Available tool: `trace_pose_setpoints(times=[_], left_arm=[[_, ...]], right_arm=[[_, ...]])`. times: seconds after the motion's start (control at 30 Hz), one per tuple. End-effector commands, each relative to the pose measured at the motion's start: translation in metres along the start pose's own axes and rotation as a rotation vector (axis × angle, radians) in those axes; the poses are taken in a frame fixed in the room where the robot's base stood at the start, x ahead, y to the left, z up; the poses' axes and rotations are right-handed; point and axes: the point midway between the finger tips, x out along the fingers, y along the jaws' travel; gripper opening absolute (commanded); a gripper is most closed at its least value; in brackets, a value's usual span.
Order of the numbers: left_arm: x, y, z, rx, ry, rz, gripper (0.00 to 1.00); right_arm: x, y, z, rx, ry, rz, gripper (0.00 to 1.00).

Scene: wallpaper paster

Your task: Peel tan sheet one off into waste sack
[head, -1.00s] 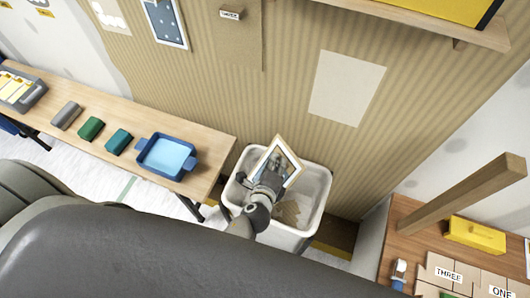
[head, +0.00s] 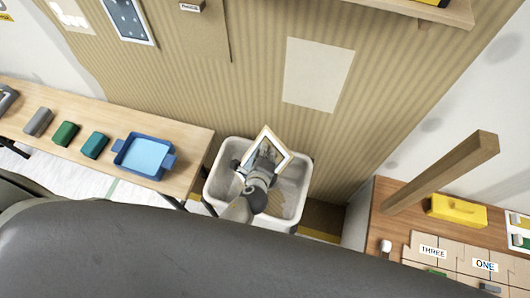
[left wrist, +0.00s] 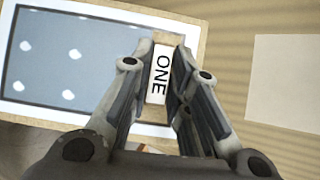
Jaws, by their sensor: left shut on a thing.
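My left gripper (head: 264,160) is over the white open-topped waste sack (head: 212,187). It is shut on the tag labelled ONE (left wrist: 160,75) at the edge of a tan-bordered sheet (left wrist: 203,10). The sheet's face shows blue-grey with pale dots in the left wrist view. In the head view the sheet (head: 284,147) stands tilted above the sack's opening, partly hidden by the gripper. I cannot tell whether it touches the rim. Something brownish lies inside the sack. My right gripper is not in view.
A wooden bench (head: 200,150) on the left holds a blue tray (head: 145,157) and several coloured blocks. A pale rectangle (head: 318,74) shows on the striped wall. At right are a wooden post (head: 440,172), a yellow box (head: 457,211) and labelled cards (head: 432,252). A shelf (head: 400,8) juts out above.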

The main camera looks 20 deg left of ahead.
Motion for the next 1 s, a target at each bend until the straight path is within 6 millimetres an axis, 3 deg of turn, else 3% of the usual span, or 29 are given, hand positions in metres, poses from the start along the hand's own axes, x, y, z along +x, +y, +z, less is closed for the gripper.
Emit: trace_pose_setpoints(times=[0.6,1.0], left_arm=[[0.04,0.059,-0.029,0.0,0.0,-0.001,0.0],[0.046,0.067,-0.034,0.001,0.0,-0.001,0.0]], right_arm=[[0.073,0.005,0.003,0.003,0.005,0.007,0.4],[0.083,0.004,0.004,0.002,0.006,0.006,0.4]])
